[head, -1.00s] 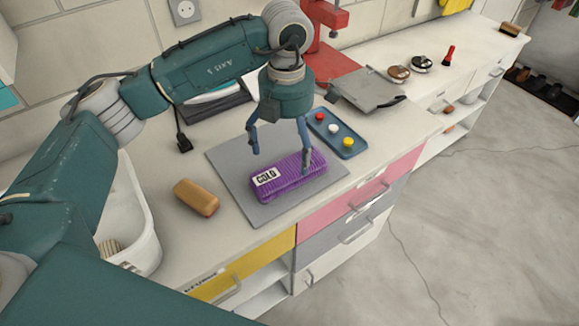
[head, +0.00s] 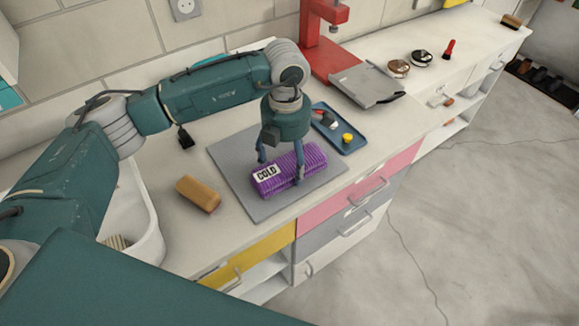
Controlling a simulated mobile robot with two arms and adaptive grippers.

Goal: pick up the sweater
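The sweater (head: 312,160) is a purple ribbed, folded bundle with a white "COLD" label on its left end. It lies on a grey mat (head: 240,162) on the white counter. My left gripper (head: 281,172) points down over the sweater's middle. One finger is at its far side, partly hidden behind it, and the other presses on its near side. The fingers are shut on the sweater, which shows no clear gap from the mat. My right gripper is not in view.
A brown block (head: 198,194) lies left of the mat. A blue tray (head: 352,143) with small coloured pieces is just right of the gripper. A red stand (head: 325,50) and a grey flat device (head: 366,84) are behind. A white basin (head: 152,240) is at left.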

